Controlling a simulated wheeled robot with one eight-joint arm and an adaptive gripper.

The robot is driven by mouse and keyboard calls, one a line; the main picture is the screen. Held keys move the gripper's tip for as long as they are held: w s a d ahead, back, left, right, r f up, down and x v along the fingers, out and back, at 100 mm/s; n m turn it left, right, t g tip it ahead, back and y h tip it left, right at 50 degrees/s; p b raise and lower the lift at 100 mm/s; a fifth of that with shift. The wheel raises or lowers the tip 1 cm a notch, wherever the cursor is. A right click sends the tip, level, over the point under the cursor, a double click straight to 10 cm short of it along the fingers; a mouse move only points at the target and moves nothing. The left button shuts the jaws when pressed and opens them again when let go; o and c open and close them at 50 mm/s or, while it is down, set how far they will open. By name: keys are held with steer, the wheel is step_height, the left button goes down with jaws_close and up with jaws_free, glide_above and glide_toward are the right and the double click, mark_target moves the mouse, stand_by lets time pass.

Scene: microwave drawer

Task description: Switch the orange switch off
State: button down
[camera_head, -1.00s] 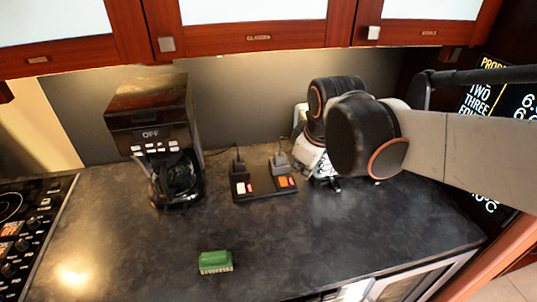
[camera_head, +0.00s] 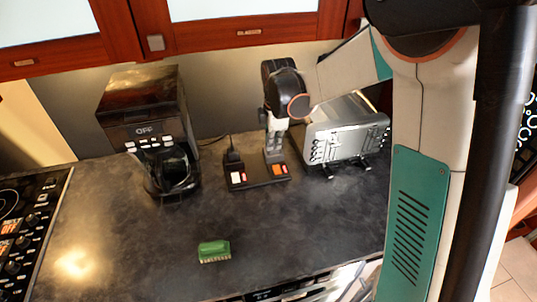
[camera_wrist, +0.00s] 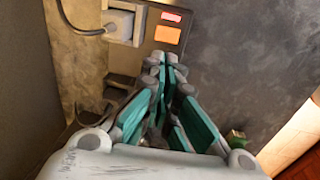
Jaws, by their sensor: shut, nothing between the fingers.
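The orange switch (camera_head: 279,169) sits on the right side of a dark switch box (camera_head: 256,184) on the counter. In the wrist view the orange switch (camera_wrist: 167,34) looks bright, with a small red patch beside it. My gripper (camera_wrist: 166,60) is shut and empty, its fingertips just short of the orange switch in that picture. Whether they touch the box cannot be told. In the head view my gripper (camera_head: 276,135) points down above the back right of the box. A grey plug (camera_wrist: 120,22) stands beside the switch.
A white switch (camera_head: 237,177) and a black plug (camera_head: 233,155) are on the box's left side. A coffee maker (camera_head: 148,125) stands left, a silver toaster (camera_head: 345,138) right. A green sponge (camera_head: 214,251) lies in front. The counter between is clear.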

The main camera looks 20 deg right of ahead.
mark_target(271, 170)
steer(key=shift+w+f, duration=0.25)
steer(key=shift+f, duration=0.1)
steer(key=f, duration=0.3)
steer(key=f+b, duration=0.1)
steer(key=f, duration=0.2)
steer(key=w+f+b, duration=0.1)
steer(key=f, duration=0.3)
steer(key=shift+w, duration=0.1)
steer(key=shift+w+f+b, duration=0.15)
steer(key=shift+f+b, duration=0.2)
steer(key=shift+b, duration=0.15)
steer(key=shift+s+r, duration=0.1)
steer(key=shift+s, duration=0.15)
